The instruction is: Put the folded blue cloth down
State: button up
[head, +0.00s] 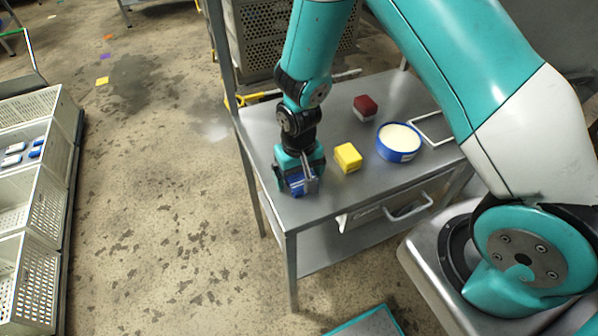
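My gripper (301,182) points down at the front left corner of the steel table (268,133). The folded blue cloth (296,185) shows as a small blue block between its fingers, and the gripper is shut on it. The fingers and the gripper body hide part of the cloth. It is at or just above the table top; I cannot tell whether it touches.
Perforated crates (45,190) stand at left. Table space behind my gripper is clear.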

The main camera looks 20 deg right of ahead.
jog(key=shift+r, duration=0.15)
notch_tip(320, 180, up, 17)
jog(key=b, duration=0.2)
jog(key=s+a+r+n+y, duration=0.2)
jog(key=s+r, duration=0.3)
jog(key=s, duration=0.4)
jog(key=s+a+r+n+y, duration=0.2)
jog(key=s+r+n, duration=0.3)
jog(key=s, duration=0.4)
jog(key=shift+s+a+r, duration=0.25)
jog(key=shift+s+r, duration=0.1)
jog(key=shift+r, duration=0.1)
